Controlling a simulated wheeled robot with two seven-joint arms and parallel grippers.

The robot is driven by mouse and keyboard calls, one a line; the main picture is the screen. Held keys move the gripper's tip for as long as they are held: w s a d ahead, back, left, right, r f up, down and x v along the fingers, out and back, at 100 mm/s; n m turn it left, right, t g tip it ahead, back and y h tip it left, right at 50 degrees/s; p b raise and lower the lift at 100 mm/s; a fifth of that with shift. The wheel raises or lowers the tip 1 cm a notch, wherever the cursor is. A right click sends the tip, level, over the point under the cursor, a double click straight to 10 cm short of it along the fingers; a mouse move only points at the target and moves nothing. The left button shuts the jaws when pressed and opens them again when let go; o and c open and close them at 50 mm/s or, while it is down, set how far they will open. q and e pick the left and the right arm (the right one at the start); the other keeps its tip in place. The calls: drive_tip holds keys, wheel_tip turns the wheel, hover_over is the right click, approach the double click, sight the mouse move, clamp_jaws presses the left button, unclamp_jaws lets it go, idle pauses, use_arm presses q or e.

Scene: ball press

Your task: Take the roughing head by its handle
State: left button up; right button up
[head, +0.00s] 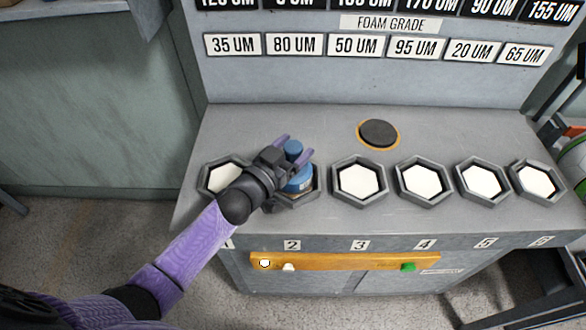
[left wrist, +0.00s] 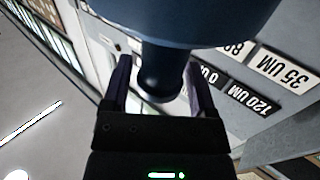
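The roughing head appears to be the blue piece (head: 299,180) with a round blue handle knob (head: 292,147) on top. It stands at the second hexagonal holder (head: 311,197), above label 2. In the left wrist view its wide dark blue body (left wrist: 185,20) fills the top, and the narrower handle (left wrist: 160,72) reaches between my fingers. My left gripper (head: 295,148) is open, one finger on each side of the handle; it also shows in the left wrist view (left wrist: 158,88). A gap shows at the left finger; contact at the right finger is unclear. My right gripper is out of view.
Hexagonal holders with white pads, such as the third (head: 359,180), line the grey bench (head: 250,125). A dark round disc (head: 379,133) with an orange rim lies behind them. A label panel (head: 400,75) rises at the back. An orange strip (head: 340,261) runs along the front.

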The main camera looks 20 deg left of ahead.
use_arm(q)
clamp_jaws()
idle(1.1)
